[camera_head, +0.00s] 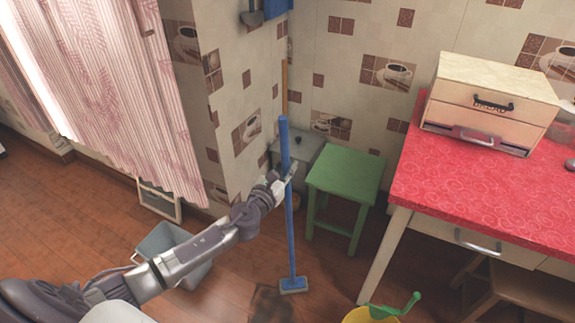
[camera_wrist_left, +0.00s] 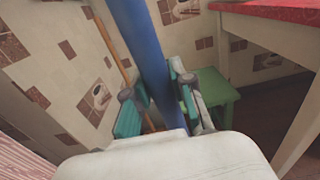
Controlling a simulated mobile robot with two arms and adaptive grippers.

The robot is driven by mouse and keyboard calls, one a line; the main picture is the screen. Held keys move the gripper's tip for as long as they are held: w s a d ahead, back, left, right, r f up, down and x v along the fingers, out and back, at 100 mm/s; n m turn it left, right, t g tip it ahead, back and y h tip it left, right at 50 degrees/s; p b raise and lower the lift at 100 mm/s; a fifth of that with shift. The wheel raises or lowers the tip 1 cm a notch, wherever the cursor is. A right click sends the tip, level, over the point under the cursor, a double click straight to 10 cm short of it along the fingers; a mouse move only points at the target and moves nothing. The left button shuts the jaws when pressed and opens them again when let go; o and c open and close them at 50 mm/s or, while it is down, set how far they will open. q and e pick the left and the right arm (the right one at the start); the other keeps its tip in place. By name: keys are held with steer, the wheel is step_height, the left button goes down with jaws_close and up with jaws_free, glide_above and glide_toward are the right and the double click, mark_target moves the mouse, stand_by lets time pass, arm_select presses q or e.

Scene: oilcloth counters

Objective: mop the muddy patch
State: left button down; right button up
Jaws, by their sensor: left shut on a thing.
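A blue mop (camera_head: 288,215) stands nearly upright in the head view, its flat head (camera_head: 293,286) low by the floor. I cannot tell whether the head touches the floor. A dark muddy patch (camera_head: 268,306) lies on the wooden floor just left of and below the mop head. My left gripper (camera_head: 288,176) is shut on the upper part of the mop's handle. The left wrist view shows the blue handle (camera_wrist_left: 138,45) between the fingers (camera_wrist_left: 155,105). My right gripper is not in view.
A grey-blue bucket (camera_head: 175,250) stands left, partly behind my left arm. A green stool (camera_head: 343,185) stands behind the mop, beside the red-topped table (camera_head: 480,190). A yellow bucket with a green handle (camera_head: 372,315) is at the bottom edge.

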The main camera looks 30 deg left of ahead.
arm_select(q)
steer(key=shift+f, duration=0.15)
steer(key=shift+s, duration=0.6)
steer(key=shift+s+p, duration=0.5)
steer(key=shift+s, duration=1.15)
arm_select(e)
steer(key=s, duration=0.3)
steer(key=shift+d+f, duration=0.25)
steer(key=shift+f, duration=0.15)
arm_select(q)
steer(key=shift+s+r, duration=0.1)
steer(key=shift+r, duration=0.1)
steer(key=s, duration=0.4)
steer(key=shift+s+d+r, duration=0.1)
steer(key=shift+r, duration=0.1)
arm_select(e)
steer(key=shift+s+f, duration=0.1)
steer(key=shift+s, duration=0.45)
